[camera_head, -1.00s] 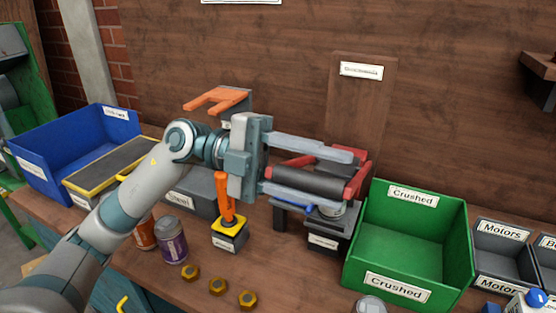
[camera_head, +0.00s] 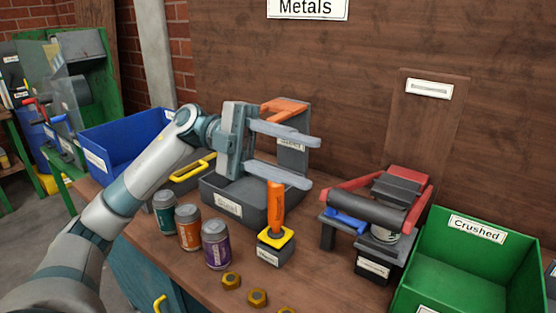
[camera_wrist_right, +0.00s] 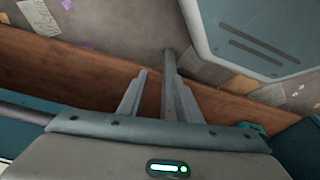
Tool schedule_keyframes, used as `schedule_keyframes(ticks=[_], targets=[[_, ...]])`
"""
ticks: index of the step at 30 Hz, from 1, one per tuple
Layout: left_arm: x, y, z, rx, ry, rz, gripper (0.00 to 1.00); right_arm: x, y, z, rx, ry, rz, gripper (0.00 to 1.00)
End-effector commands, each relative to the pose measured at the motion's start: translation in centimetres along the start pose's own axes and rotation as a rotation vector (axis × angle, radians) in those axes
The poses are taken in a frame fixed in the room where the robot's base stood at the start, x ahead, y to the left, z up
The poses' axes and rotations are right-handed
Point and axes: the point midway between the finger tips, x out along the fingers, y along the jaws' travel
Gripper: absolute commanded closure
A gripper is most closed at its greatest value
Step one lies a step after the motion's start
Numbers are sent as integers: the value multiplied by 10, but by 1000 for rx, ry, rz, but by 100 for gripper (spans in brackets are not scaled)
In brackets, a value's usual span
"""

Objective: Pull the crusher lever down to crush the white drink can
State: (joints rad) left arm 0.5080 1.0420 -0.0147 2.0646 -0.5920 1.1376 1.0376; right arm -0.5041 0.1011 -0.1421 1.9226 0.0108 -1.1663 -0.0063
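The can crusher (camera_head: 392,187) stands right of centre in the head view, with red side arms and a dark roller-like lever bar (camera_head: 366,208) lying low across its front. A pale, short, round can (camera_head: 385,234) shows under the crusher's press, mostly hidden; I cannot tell how flat it is. My left gripper (camera_head: 314,162) is open and empty, to the left of the lever and apart from it, over the grey steel bin (camera_head: 225,207). My right gripper (camera_wrist_right: 160,80) shows in the right wrist view with its fingers apart and nothing between them.
A green Crushed bin (camera_head: 455,270) is right of the crusher. An orange-handled switch (camera_head: 276,240), several coloured cans (camera_head: 216,245) and brass nuts (camera_head: 257,297) are in front of my left gripper. A blue bin (camera_head: 110,140) is at the left.

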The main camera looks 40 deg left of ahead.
Motion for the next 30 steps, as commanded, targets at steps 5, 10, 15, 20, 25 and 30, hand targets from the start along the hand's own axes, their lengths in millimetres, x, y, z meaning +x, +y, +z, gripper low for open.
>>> schedule_keyframes(ticks=[5, 10, 15, 20, 25, 30], targets=[[-23, 2, 1, -2, -1, 1, 58, -13, 0, -3, 0, 2, 1, 69], [-32, 1, 0, 0, 1, 2, 58, -19, 0, -4, 0, 2, 1, 69], [-33, 1, 0, 0, 2, 1, 58, -20, 0, -4, 0, 2, 1, 69], [-32, 1, 0, 0, 2, 1, 68, -19, 0, -4, 0, 2, 1, 69], [-29, -3, 2, -5, 2, -31, 100, -24, 0, -6, 0, 3, 1, 69], [-19, -17, 14, -22, -11, -161, 100, -41, 0, -11, 0, 7, 2, 69]])
